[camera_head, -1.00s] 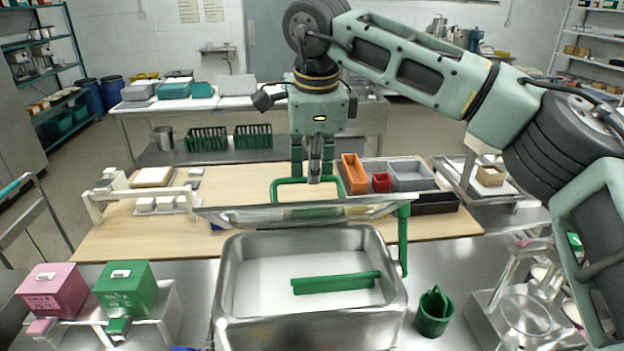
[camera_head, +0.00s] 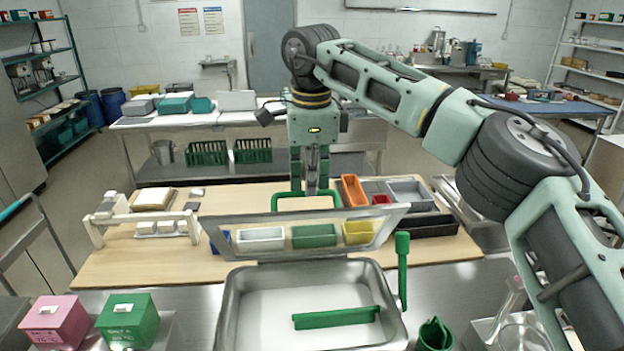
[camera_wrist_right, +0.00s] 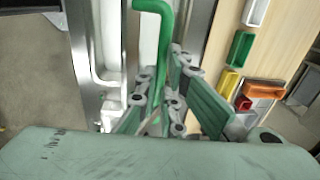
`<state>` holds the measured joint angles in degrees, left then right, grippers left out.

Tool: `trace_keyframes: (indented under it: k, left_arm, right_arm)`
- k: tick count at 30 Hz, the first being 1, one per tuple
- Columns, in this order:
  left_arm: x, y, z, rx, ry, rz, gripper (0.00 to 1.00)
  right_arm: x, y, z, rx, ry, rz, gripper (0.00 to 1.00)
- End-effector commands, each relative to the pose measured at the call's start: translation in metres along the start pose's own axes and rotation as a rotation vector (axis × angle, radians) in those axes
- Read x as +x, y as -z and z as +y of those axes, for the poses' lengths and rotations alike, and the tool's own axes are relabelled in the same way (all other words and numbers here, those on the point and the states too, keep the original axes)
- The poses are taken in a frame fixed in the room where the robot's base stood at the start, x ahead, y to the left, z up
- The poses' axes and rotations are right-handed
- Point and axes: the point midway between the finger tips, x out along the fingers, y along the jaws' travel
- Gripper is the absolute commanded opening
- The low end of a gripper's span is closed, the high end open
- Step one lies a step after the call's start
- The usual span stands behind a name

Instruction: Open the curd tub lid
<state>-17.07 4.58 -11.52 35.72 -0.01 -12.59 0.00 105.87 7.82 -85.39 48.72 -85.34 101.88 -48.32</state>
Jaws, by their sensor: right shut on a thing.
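The curd tub (camera_head: 400,322) is a metal basin with a white inside, at the bottom middle of the head view. Its clear lid (camera_head: 275,226) with a metal frame is tilted up behind the basin, so the tub's mouth is uncovered. A green bar handle (camera_head: 330,193) rises from the lid's upper edge. My right gripper (camera_head: 312,188) is shut on this handle. In the right wrist view the gripper fingers (camera_wrist_right: 165,105) close around the green bar (camera_wrist_right: 165,45). A green bar-shaped tool (camera_head: 336,317) lies in the tub. My left gripper is out of view.
Colored bins show through the lid and beside it, including an orange bin (camera_head: 353,190). A white rack (camera_head: 145,220) stands left on the wooden board. Pink (camera_head: 55,322) and green (camera_head: 128,322) boxes are at lower left. A green bucket (camera_head: 434,336) stands right of the tub.

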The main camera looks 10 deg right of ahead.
Motion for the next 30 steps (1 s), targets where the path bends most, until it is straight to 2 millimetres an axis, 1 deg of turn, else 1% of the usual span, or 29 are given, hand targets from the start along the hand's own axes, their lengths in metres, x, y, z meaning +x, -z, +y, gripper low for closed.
trace_keyframes:
  k: [1,8,9,15,16,22,26,29,30]
  left_arm:
    - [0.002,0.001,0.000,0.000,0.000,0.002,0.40]
    - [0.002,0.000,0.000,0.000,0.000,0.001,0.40]
    - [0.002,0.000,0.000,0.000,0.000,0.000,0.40]
    - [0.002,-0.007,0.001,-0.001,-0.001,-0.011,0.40]
    - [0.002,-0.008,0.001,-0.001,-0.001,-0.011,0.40]
    - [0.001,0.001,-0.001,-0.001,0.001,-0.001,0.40]
    - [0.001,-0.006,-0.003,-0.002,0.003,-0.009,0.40]
    - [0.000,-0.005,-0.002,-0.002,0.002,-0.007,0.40]
    - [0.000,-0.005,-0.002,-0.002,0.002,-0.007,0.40]
  right_arm:
    - [0.014,0.002,0.000,0.009,-0.011,0.006,0.00]
    - [0.014,0.002,0.000,0.009,-0.011,0.006,0.00]
    - [0.014,0.002,0.000,0.009,-0.011,0.006,0.09]
    - [0.012,0.001,0.000,0.006,-0.011,0.005,0.26]
    - [0.012,0.001,0.000,0.005,-0.011,0.005,0.28]
    - [0.009,0.001,0.001,0.003,-0.010,0.003,0.28]
    - [0.006,0.001,0.000,0.002,-0.009,0.003,0.28]
    - [-0.004,0.000,-0.001,0.003,-0.007,0.002,0.28]
    - [-0.010,0.000,-0.001,0.003,-0.007,0.003,0.28]
